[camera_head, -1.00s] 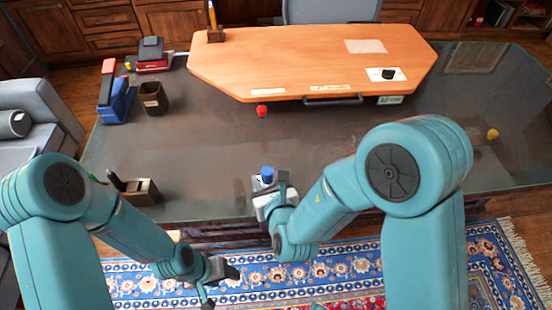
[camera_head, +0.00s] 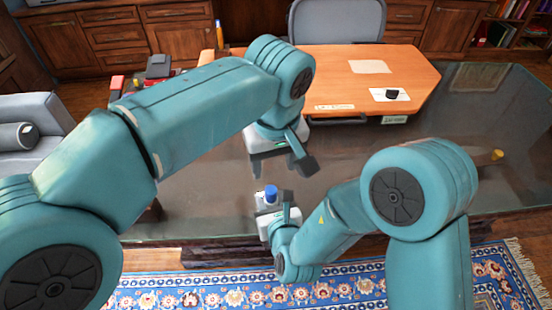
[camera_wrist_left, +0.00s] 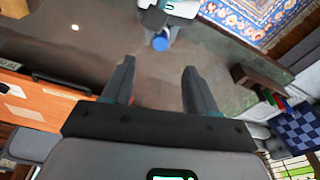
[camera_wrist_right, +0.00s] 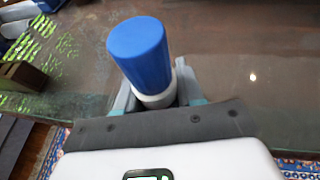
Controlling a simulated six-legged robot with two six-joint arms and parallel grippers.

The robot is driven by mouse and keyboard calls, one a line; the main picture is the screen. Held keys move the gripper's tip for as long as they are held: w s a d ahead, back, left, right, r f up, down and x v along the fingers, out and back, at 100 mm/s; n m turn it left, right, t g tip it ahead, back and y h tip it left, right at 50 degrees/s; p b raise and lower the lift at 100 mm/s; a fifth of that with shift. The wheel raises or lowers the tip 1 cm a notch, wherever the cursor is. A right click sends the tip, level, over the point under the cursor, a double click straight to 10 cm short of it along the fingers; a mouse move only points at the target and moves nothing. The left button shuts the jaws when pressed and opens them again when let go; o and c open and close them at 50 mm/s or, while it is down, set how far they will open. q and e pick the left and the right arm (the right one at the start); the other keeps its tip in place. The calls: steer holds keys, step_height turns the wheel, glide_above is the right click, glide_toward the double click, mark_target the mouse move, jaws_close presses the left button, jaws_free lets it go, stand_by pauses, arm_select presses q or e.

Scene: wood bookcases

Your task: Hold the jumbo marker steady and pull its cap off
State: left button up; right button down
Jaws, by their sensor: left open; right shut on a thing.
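The jumbo marker has a blue cap (camera_head: 270,193) and a pale body. My right gripper (camera_head: 277,207) is shut on the body, near the table's front edge. In the right wrist view the blue cap (camera_wrist_right: 140,52) stands up, tilted, above the white body (camera_wrist_right: 158,97) between the fingers; the lower body is hidden. My left gripper (camera_head: 284,167) is open and empty, behind and above the marker. In the left wrist view the cap (camera_wrist_left: 161,43) lies ahead of the open left fingers (camera_wrist_left: 159,70), apart from them.
A dark glass-topped table (camera_head: 400,165) lies beneath both grippers. At its back is an orange wooden board (camera_head: 395,58) with a black item on a white card (camera_head: 390,95). A yellow knob-like item (camera_head: 496,154) sits at the right. My left arm hides the table's left part.

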mark_target(274, 190)
arm_select(q)
steer(key=f, duration=0.4)
steer(key=w+f, duration=0.1)
steer(key=f, duration=0.6)
steer(key=shift+w+f, duration=0.35)
jaws_close()
steer(key=shift+r, duration=0.2)
steer(key=shift+r, duration=0.95)
